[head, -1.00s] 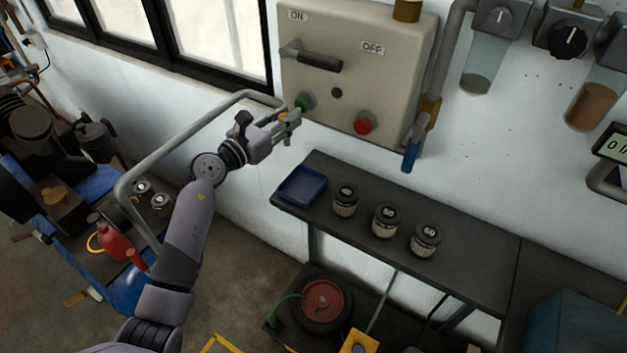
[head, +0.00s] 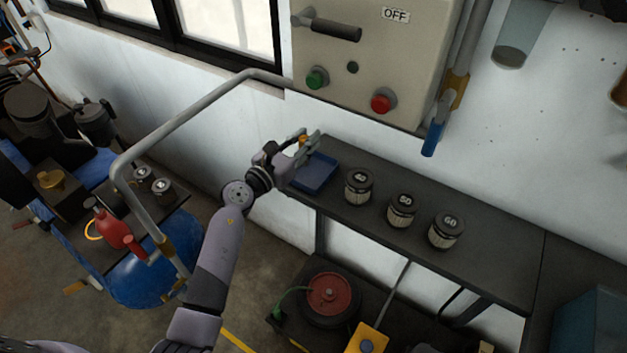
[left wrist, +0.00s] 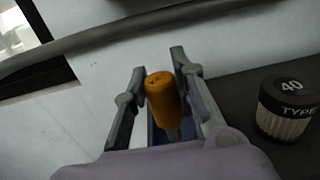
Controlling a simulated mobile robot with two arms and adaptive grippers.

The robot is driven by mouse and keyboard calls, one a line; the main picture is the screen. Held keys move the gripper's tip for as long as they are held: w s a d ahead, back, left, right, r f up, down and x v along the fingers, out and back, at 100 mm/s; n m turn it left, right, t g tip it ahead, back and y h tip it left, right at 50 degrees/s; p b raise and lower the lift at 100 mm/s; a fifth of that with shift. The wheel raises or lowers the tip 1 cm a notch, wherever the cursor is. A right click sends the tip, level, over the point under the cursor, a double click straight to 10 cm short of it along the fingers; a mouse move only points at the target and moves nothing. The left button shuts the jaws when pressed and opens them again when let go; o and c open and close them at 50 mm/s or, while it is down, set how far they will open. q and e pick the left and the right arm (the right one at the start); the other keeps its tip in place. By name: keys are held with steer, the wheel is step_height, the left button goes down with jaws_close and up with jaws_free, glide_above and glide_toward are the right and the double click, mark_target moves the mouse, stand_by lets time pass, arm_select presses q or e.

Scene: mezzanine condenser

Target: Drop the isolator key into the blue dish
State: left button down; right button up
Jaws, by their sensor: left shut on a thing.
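The isolator key shows as an orange cylindrical handle (left wrist: 164,98) between my fingers in the left wrist view; its lower part is mostly hidden. My left gripper (head: 308,143) is shut on it, above the far left corner of the blue dish. The blue dish (head: 318,175) is a shallow square tray at the left end of the dark shelf. In the left wrist view only a sliver of blue shows behind the fingers. I cannot tell the exact height of the key above the dish. My right gripper is not in view.
Several dark-lidded jars stand right of the dish on the dark shelf (head: 480,240); the nearest one (head: 359,187) is marked 40. A grey rail (head: 190,112) runs left of my arm. The switch box (head: 370,65) hangs on the wall above.

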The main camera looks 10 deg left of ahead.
arm_select(q)
steer(key=shift+f, duration=0.35)
steer(key=shift+r, duration=0.1)
steer(key=c, duration=1.2)
jaws_free()
steer(key=shift+c, duration=0.2)
steer(key=v, duration=1.2)
